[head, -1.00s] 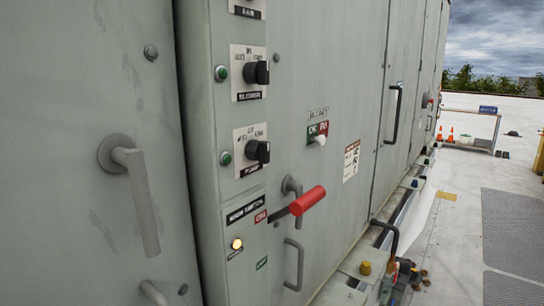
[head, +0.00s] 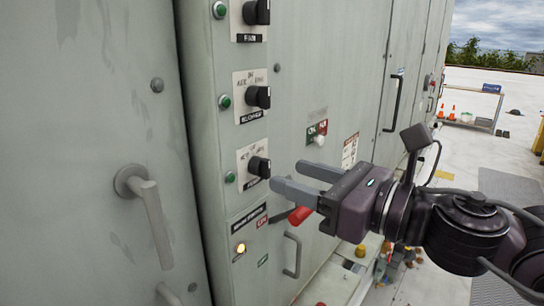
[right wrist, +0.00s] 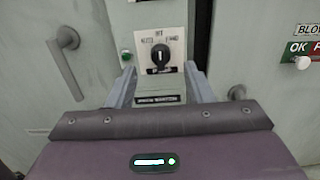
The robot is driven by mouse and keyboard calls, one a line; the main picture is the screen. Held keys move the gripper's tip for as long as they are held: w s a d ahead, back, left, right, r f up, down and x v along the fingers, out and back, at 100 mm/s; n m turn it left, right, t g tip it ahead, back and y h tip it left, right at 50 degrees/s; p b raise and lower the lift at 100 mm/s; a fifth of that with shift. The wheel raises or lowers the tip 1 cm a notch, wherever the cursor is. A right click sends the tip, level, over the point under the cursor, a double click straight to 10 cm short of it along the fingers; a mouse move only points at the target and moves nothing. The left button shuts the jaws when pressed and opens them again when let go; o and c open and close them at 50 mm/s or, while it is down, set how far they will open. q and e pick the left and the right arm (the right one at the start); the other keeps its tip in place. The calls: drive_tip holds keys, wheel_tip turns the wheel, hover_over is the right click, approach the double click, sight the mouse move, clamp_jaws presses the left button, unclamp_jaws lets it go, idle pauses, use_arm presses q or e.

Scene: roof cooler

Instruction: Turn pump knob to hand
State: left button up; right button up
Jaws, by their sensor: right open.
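The pump knob (head: 258,167) is the lowest of three black knobs on the grey cabinet's narrow panel. In the right wrist view the knob (right wrist: 160,56) sits on a white plate (right wrist: 146,42) with OFF at the top, AUTO at left and HAND at right; its pointer looks about upright, though small. My right gripper (head: 288,175) is open and empty, its fingers reaching toward the panel just right of and slightly below the knob. In the right wrist view my gripper's fingertips (right wrist: 158,70) appear on either side of the plate. My left gripper is out of view.
The blower knob (head: 258,97) and fan knob (head: 257,12) sit above. A red handle (head: 299,215) lies partly hidden below my right gripper. A green lamp (head: 229,177) is beside the pump knob.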

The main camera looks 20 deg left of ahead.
sight(269, 167)
drive_tip(key=p+x, duration=0.1)
drive_tip(key=x, duration=0.3)
drive_tip(key=shift+w+a+r+p, duration=0.1)
drive_tip(key=shift+a+r+p, duration=0.1)
drive_tip(key=shift+p, duration=0.2)
drive_tip(key=shift+w+a+f, duration=0.15)
drive_tip(key=shift+a, duration=0.3)
drive_tip(key=c, duration=1)
